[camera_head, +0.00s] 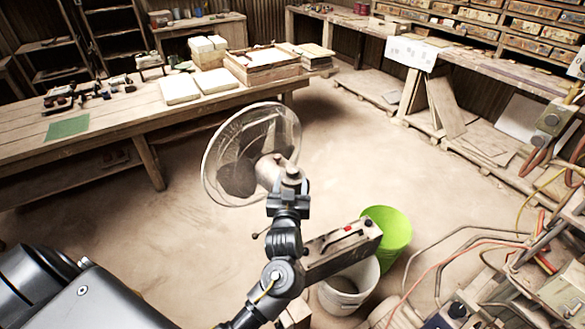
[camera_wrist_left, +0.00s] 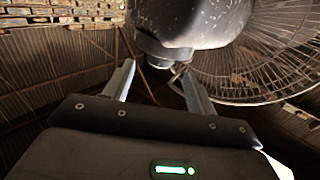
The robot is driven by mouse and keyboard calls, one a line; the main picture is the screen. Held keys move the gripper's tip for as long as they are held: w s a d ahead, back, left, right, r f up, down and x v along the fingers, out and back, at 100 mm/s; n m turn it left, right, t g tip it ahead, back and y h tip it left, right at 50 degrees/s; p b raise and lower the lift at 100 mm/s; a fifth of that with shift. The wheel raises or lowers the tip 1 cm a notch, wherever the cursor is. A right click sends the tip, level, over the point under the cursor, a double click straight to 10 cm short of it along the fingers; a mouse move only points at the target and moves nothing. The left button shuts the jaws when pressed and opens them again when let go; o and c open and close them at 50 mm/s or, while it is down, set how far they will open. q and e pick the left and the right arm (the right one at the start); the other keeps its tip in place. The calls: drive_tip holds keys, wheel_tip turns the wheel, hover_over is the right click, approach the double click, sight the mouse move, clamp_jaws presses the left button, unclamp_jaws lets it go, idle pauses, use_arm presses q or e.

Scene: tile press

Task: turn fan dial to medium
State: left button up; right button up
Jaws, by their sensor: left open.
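The fan (camera_head: 222,150) has a round wire cage and a grey motor housing (camera_head: 268,172), and stands in the middle of the head view. In the left wrist view the housing (camera_wrist_left: 195,20) fills the top centre, with the cage (camera_wrist_left: 265,65) to its right. A short rounded part (camera_wrist_left: 158,50), perhaps the dial, sticks out below the housing. Its setting cannot be read. My left gripper (camera_head: 289,182) is at the housing in the head view. In the left wrist view its two fingers (camera_wrist_left: 158,82) are spread apart, with nothing clearly held between them. My right gripper is not seen.
A worn box-like beam with a red spot (camera_head: 338,246) lies right of my left arm. A green bucket (camera_head: 393,232) and a white bucket (camera_head: 345,291) stand by it. Cables and machinery crowd the right. A workbench (camera_head: 110,118) stands left; open floor (camera_head: 400,165) lies behind.

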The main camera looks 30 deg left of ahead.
sight(292, 175)
use_arm(q)
drive_tip(key=p+x, duration=0.1)
drive_tip(key=x, duration=0.5)
drive_tip(key=shift+a, duration=0.15)
drive_tip(key=c, duration=1)
